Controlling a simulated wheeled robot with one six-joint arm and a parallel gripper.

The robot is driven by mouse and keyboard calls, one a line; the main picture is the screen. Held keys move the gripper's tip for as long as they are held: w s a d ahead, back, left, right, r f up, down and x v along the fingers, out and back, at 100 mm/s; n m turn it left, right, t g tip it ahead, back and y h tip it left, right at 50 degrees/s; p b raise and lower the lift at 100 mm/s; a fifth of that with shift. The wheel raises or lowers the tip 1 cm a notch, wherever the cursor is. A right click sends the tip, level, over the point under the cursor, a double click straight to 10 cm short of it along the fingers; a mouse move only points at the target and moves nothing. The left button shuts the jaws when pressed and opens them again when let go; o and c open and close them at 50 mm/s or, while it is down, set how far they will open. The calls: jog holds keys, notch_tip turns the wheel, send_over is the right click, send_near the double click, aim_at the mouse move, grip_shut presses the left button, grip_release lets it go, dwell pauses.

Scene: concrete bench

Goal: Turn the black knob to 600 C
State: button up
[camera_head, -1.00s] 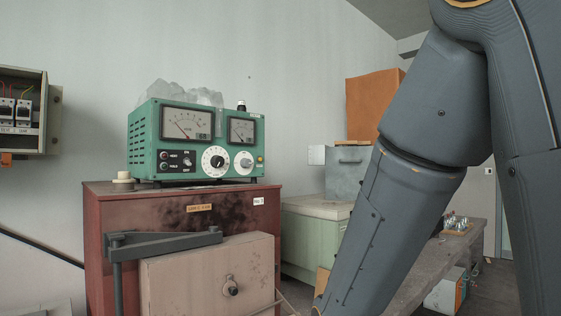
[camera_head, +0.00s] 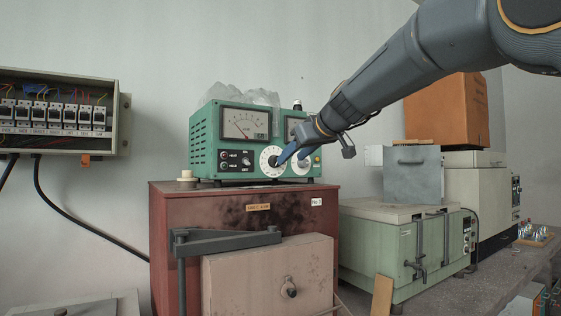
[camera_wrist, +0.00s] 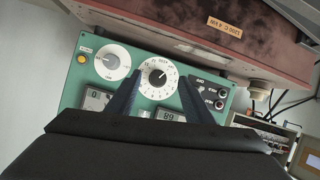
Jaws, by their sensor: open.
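The green control box (camera_head: 206,165) stands on the red furnace cabinet. The black knob (camera_head: 273,161) sits at the centre of a white numbered dial on its front. The knob also shows in the wrist view (camera_wrist: 156,77), where the box appears upside down. My gripper (camera_head: 284,158) is at the box front, by the dial. In the wrist view my gripper (camera_wrist: 160,78) is open, with one dark finger on each side of the dial and the knob between the tips. I cannot tell whether the fingers touch it. The dial figures are too small to read surely.
A second white dial with a grey knob (camera_wrist: 111,61) is close beside one finger. Two meters (camera_head: 245,124) sit above the dials. The red cabinet (camera_head: 175,215) has a lever at its front. A breaker box (camera_head: 60,110) hangs on the left wall; a green unit (camera_head: 390,250) stands right.

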jog(key=shift+w+a+f+p, duration=0.15)
jog(key=shift+w+a+p, duration=0.35)
jog(key=shift+w+a, duration=0.4)
jog(key=shift+w+a+f+p, duration=0.15)
jog(key=shift+w+a+p, duration=0.35)
jog(key=shift+w, duration=0.75)
jog(key=shift+w+a+f+p, duration=0.15)
jog(key=shift+w+a+p, duration=0.3)
jog(key=shift+w+a, duration=0.5)
jog(key=shift+w+d, duration=0.1)
jog(key=shift+d, duration=0.05)
jog(key=shift+c, duration=0.4)
jog(key=c, duration=1)
jog(key=shift+o, duration=0.2)
jog(key=shift+b, duration=0.45)
